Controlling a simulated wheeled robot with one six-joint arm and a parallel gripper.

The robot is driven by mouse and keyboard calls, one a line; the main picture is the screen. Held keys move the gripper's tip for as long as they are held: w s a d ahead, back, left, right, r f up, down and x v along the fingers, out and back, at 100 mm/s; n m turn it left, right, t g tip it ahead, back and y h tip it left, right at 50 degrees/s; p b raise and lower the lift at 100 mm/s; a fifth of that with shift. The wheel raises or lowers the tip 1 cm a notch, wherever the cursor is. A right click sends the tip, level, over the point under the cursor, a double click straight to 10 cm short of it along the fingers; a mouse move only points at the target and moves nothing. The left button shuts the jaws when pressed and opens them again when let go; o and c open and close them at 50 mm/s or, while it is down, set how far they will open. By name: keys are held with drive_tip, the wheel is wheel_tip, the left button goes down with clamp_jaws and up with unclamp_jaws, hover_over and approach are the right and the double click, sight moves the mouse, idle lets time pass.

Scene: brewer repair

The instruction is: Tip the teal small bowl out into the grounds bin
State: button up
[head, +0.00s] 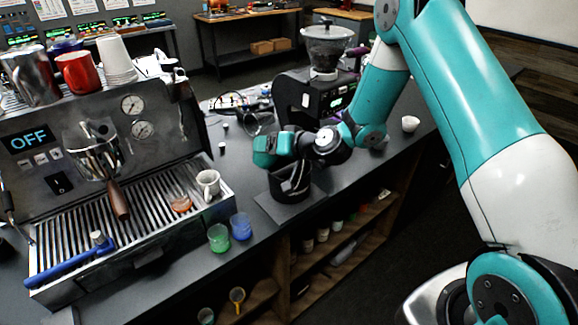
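My gripper (288,145) reaches left from my wrist, over the counter beside the coffee machine. It appears shut on the teal small bowl (264,152) at its tip. The bowl looks tilted; its inside is hidden, so I cannot tell what it holds. A black round container, apparently the grounds bin (290,187), stands on a dark mat just below. The bowl is above and slightly left of the bin's opening in this view. My wrist hides part of the space behind it.
The coffee machine (140,140) fills the left, with a white cup (208,183) on its grate. A blue cup (241,226) and a green cup (218,238) stand at the counter edge. A grinder (325,70) is behind my wrist; a small white bowl (410,124) is right.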

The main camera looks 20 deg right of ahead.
drive_tip(key=shift+w+d+r+m+y, duration=0.2)
drive_tip(key=shift+d+r+m+y, duration=0.05)
drive_tip(key=shift+d+m+y, duration=0.4)
idle(0.7)
drive_tip(key=shift+w+d+r+m+t+y+p, duration=0.15)
drive_tip(key=shift+d+m+y+p, duration=0.4)
drive_tip(key=shift+m, duration=0.4)
drive_tip(key=shift+w+d+r+m+t+y+p, duration=0.15)
drive_tip(key=shift+d+m+y+p, duration=0.15)
drive_tip(key=shift+m+y, duration=0.45)
idle(1.6)
drive_tip(key=shift+w+d+f+m+y+b, duration=0.1)
drive_tip(key=shift+d+m+y+b, duration=0.05)
drive_tip(key=shift+d+m+b, duration=0.4)
drive_tip(key=shift+w+d+m+y+b, duration=0.1)
drive_tip(key=shift+d+m+b, duration=0.25)
drive_tip(key=shift+b, duration=0.25)
drive_tip(key=shift+d+m+t+b, duration=0.15)
drive_tip(key=shift+m+t+b, duration=0.1)
drive_tip(key=shift+t+b, duration=0.15)
drive_tip(key=b, duration=0.3)
drive_tip(key=shift+d+f+m+y+b, duration=0.15)
drive_tip(key=shift+m+y+b, duration=0.15)
drive_tip(key=shift+m+y, duration=0.1)
drive_tip(key=b, duration=0.3)
drive_tip(key=shift+w+f, duration=0.1)
drive_tip(key=shift+w, duration=0.05)
